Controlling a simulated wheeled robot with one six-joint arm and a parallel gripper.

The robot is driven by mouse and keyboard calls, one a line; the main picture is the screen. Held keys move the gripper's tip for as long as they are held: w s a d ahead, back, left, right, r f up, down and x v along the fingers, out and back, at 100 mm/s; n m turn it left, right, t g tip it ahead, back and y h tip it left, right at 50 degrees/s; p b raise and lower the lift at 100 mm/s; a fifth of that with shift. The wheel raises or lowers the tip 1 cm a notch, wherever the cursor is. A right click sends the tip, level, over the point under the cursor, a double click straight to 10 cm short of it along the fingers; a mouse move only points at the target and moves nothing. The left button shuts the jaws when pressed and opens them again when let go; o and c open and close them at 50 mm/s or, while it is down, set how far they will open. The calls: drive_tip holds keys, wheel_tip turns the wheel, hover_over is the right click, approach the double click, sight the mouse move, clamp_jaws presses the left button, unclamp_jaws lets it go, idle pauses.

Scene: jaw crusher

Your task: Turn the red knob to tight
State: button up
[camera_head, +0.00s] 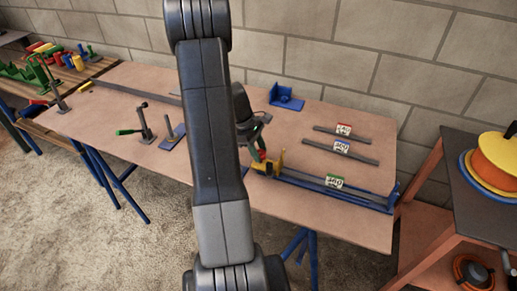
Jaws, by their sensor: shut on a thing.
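The red knob (262,155) is a small red spot on the near side of a yellow clamp-like block (272,165). The block sits at the left end of a blue rail (325,183) on the workbench. My gripper (257,148) reaches down to the knob from above and is shut on it. My dark arm stands in front and hides part of the bench and the area left of the knob. The knob's turn angle and any marking on it are too small to tell.
The wooden bench (378,215) carries flat grey bars with number tags (343,129) and a blue bracket (286,97) at the back. An orange stand (425,225) with a yellow-orange pot (497,155) is at the right.

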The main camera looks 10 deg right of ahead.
drive_tip(key=m+y, duration=0.1)
drive_tip(key=m, duration=0.2)
drive_tip(key=m+g, duration=0.1)
drive_tip(key=m, duration=0.2)
drive_tip(key=shift+w+d+m+g+y+p, duration=0.2)
drive_tip(key=shift+m+g+y+p, duration=0.1)
drive_tip(key=shift+y+p, duration=0.1)
drive_tip(key=m+y, duration=0.1)
drive_tip(key=m, duration=0.2)
drive_tip(key=m+y, duration=0.1)
drive_tip(key=m, duration=0.2)
drive_tip(key=shift+d, duration=0.2)
drive_tip(key=o, duration=1)
drive_tip(key=v, duration=1.3)
drive_tip(key=shift+w+d+r, duration=0.25)
drive_tip(key=shift+w+r, duration=0.05)
drive_tip(key=shift+w, duration=0.1)
drive_tip(key=x, duration=1.4)
drive_tip(key=shift+s+a+r, duration=0.1)
drive_tip(key=shift+s+a, duration=0.2)
